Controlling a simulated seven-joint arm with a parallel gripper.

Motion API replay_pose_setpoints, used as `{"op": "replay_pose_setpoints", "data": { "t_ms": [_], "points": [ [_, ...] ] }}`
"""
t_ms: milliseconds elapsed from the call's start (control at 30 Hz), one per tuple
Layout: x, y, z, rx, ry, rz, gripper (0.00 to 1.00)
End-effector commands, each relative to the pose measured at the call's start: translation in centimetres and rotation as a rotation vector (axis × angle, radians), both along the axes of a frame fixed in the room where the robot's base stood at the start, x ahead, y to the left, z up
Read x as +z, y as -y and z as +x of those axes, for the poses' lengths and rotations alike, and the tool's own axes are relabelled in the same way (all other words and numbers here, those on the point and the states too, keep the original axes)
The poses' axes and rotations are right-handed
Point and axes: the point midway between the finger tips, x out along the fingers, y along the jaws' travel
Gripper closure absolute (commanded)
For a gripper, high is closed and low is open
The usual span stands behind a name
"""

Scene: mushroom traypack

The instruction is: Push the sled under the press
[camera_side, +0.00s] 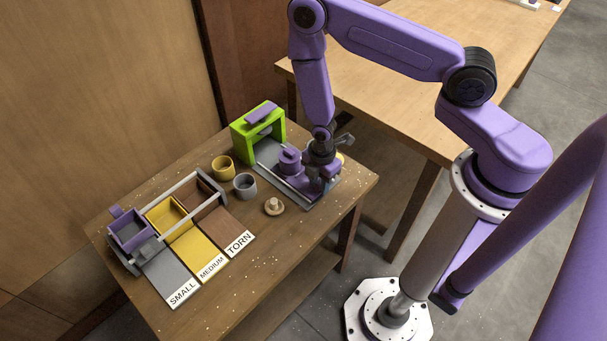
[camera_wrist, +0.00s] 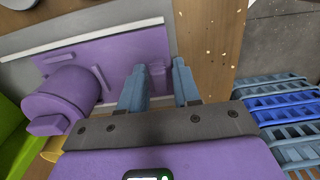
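The purple sled (camera_side: 290,163) sits on a grey track (camera_side: 268,152) at the table's right side, in front of the green press (camera_side: 243,129). The track leads into the press opening. The sled carries a round purple holder, also seen at the left of the wrist view (camera_wrist: 62,95). My gripper (camera_side: 322,184) is low over the sled's end away from the press. In the wrist view its two fingers (camera_wrist: 158,82) are apart, with a small purple upright on the sled (camera_wrist: 158,72) showing between them. I cannot tell whether they touch it.
A yellow cup (camera_side: 222,166), a grey cup (camera_side: 245,186) and a mushroom (camera_side: 273,206) stand left of the track. A divided tray (camera_side: 189,182) and mats marked SMALL, MEDIUM and TORN lie further left. Blue crates (camera_wrist: 280,105) show beyond the table edge.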

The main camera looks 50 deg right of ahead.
Motion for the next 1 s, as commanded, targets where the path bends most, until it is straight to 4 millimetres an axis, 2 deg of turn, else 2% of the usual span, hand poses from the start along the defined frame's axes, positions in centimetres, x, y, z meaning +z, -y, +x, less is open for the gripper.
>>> {"op": "replay_pose_setpoints", "data": {
  "t_ms": [67,133,367,1000],
  "points": [
    [-0.5,0.0,-0.4,0.002,-0.011,-0.005,0.68],
    [-0.5,-0.1,-0.4,0.002,-0.01,-0.005,0.86],
    [-0.5,-0.2,-0.2,0.003,-0.008,-0.003,0.86],
    [-0.5,-0.4,3.6,0.01,-0.007,-0.003,0.86]
  ]
}}
